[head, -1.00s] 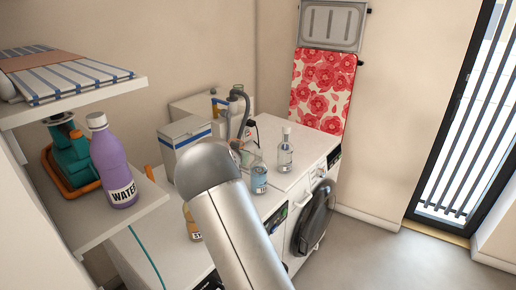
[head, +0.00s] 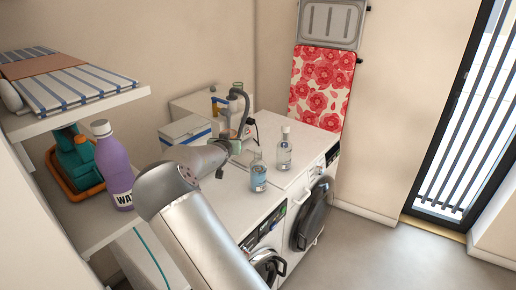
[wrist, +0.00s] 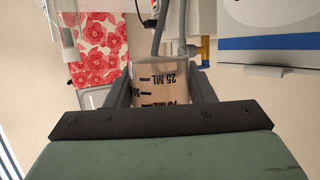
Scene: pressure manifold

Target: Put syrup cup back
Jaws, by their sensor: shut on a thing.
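The syrup cup (wrist: 157,88) is a clear measuring cup with black ML markings and a brownish tint, in the wrist view. My gripper (wrist: 160,76) is shut on it, one dark finger on each side. The gripper's green-grey body hides the cup's near end. In the head view, my wrist reaches over the white machine tops beside the grey hose apparatus (head: 245,108). The gripper and cup are small and partly covered there, so I cannot tell whether the cup touches anything beneath it.
Two clear bottles, one blue-labelled (head: 259,177) and one plain-capped (head: 284,150), stand just right of my wrist. A white box with a blue stripe (head: 188,130) stands behind. A purple bottle (head: 113,165) stands on the left shelf. The floor at right is clear.

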